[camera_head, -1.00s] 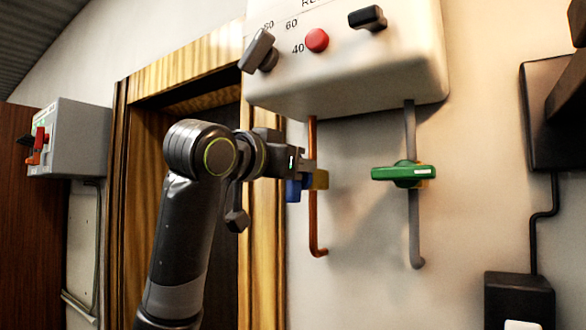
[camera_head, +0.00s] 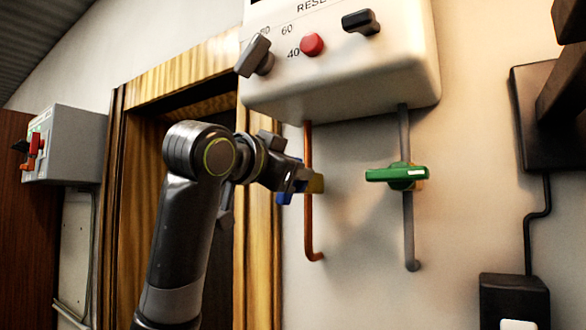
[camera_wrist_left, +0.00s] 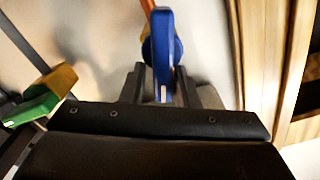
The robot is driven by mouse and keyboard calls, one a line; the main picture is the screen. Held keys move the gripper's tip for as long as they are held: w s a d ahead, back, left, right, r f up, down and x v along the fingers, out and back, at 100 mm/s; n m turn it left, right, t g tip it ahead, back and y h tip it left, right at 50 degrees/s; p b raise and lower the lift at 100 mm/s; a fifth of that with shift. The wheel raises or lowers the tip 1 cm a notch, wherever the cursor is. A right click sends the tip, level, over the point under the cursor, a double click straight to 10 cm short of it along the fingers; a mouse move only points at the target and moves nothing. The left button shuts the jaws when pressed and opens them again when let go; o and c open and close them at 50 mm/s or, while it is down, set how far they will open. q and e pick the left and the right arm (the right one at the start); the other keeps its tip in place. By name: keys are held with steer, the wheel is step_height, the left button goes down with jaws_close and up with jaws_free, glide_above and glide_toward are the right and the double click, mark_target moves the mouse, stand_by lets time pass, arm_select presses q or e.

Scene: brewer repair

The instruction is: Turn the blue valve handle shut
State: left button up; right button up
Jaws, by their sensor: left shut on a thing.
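The blue valve handle (camera_head: 284,198) sits on a brass valve body (camera_head: 316,183) on the copper pipe (camera_head: 308,228) under the white brewer box. In the head view it is partly hidden by my left gripper (camera_head: 298,184), which is shut on it. In the left wrist view the blue handle (camera_wrist_left: 162,45) runs down between the two fingers of my left gripper (camera_wrist_left: 162,88), with the orange pipe behind its top. My right gripper is not in view.
A green valve handle (camera_head: 396,174) is on the grey pipe (camera_head: 408,232) to the right. The white box (camera_head: 350,80) with knobs and a red button (camera_head: 312,44) hangs above. A wooden door frame (camera_head: 262,250) stands behind my left arm. A grey switch box (camera_head: 72,145) is far left.

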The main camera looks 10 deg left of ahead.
arm_select(q)
steer(key=shift+w+f, duration=0.15)
steer(key=shift+f, duration=0.25)
stand_by(0.4)
steer(key=o, duration=0.6)
steer(key=shift+o, duration=0.6)
steer(key=shift+a+r, duration=0.1)
steer(key=shift+a, duration=0.05)
steer(key=b+v, duration=0.9)
steer(key=v, duration=1.1)
stand_by(0.3)
